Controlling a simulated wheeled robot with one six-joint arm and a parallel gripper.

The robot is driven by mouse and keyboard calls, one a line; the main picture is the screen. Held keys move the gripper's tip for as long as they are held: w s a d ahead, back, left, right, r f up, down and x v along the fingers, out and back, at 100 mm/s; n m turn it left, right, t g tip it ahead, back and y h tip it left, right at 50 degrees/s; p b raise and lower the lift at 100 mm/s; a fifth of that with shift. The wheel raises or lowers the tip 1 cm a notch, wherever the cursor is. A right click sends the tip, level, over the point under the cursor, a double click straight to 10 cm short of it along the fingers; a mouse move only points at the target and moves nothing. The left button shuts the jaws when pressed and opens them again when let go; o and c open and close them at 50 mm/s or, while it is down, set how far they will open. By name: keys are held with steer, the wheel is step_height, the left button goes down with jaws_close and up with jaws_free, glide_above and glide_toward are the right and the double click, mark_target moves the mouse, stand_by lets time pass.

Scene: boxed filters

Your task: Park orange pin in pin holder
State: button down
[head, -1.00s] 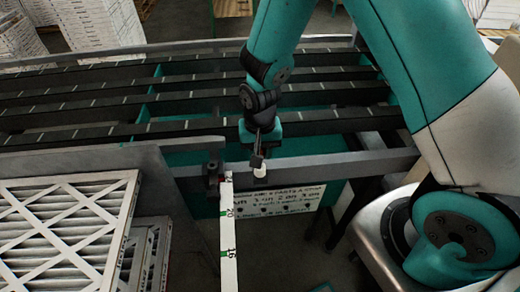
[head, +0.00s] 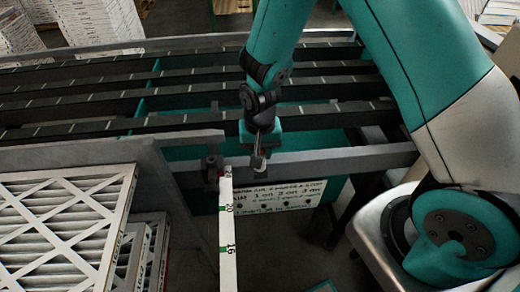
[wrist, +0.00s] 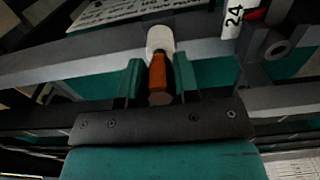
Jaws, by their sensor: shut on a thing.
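The orange pin (wrist: 158,76) is between the two fingers of my gripper (wrist: 157,70) in the wrist view, and they are shut on it. A white round piece (wrist: 160,40) lies in line with the pin's far end, against the grey rail. I cannot tell whether it is the pin holder or part of the pin, or whether the two touch. The pin itself is mostly hidden there.
The grey rail (head: 330,160) runs along the front of the slatted conveyor (head: 190,125). A white measuring stick (head: 228,240) stands just left of my gripper, beside a dark bracket (head: 212,165). A lettered sign (head: 285,195) hangs below the rail. Boxed filters (head: 65,235) are stacked at left.

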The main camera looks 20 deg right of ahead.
steer(key=shift+f+b, duration=0.4)
steer(key=shift+f, duration=0.15)
steer(key=c, duration=0.8)
jaws_free()
steer(key=shift+r, duration=0.1)
step_height(320, 180, up, 17)
steer(key=shift+r+b, duration=0.15)
steer(key=shift+b, duration=1.1)
steer(key=s+a+r+n+y, duration=0.1)
steer(key=s+n, duration=0.2)
steer(key=s, duration=0.3)
steer(key=s+a+r+n+y+b, duration=0.1)
steer(key=s+a+r+n, duration=0.1)
steer(key=s+n, duration=0.2)
steer(key=s+a+r+n+y, duration=0.1)
steer(key=s+n+y, duration=0.1)
steer(key=s, duration=0.6)
steer(key=shift+s+a+r+n+b, duration=0.25)
steer(key=shift+a+r+n+b, duration=0.05)
steer(key=shift+n, duration=0.6)
